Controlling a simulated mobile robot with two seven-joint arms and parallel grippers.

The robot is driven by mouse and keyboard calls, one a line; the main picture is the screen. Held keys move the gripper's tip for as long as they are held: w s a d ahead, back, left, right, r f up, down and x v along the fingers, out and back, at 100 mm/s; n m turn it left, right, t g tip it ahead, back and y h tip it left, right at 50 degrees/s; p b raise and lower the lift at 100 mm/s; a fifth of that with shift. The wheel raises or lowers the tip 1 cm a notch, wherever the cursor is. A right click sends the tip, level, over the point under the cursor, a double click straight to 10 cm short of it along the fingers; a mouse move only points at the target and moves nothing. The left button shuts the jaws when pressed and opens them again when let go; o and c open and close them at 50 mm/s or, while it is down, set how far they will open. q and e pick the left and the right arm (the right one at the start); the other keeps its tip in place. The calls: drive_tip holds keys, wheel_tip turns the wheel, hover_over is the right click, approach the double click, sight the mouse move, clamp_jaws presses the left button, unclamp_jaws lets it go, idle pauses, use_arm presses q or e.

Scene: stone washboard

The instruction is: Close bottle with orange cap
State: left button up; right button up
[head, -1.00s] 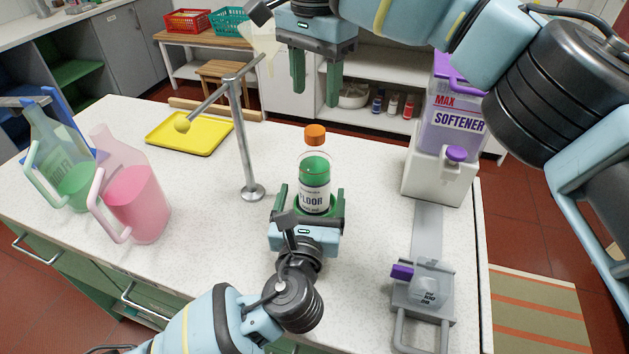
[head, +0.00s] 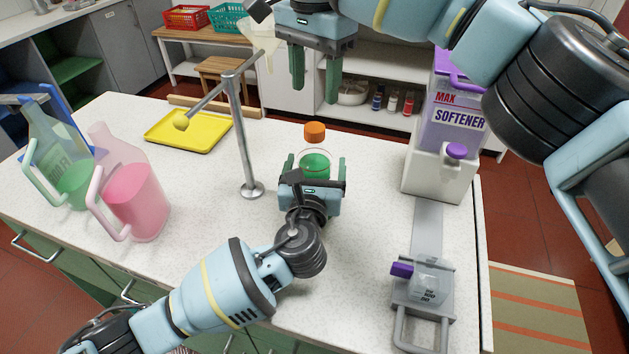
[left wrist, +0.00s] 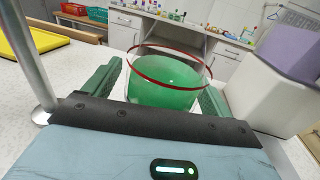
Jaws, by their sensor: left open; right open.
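The bottle (head: 315,166) with green liquid stands upright on the white counter. Its orange cap (head: 314,132) shows above it; I cannot tell whether the cap is seated. My left gripper (head: 313,168) is open, with one finger on each side of the bottle, and hides its label and lower part. In the left wrist view the clear bottle (left wrist: 165,85), with a red ring near the top of the visible part, sits between the green fingers; the cap is not visible there. My right gripper (head: 314,85) is open and empty, higher up and behind the bottle.
A metal stand (head: 245,140) with a side arm rises left of the bottle. A yellow tray (head: 205,135), a pink jug (head: 135,200) and a green jug (head: 70,180) are further left. A softener dispenser (head: 440,175) and a grey scale-like device (head: 425,290) stand on the right.

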sight(314, 127)
use_arm(q)
drive_tip(key=c, duration=1.8)
clamp_jaws()
use_arm(e)
drive_tip(key=m, duration=0.4)
drive_tip(key=shift+f, duration=4)
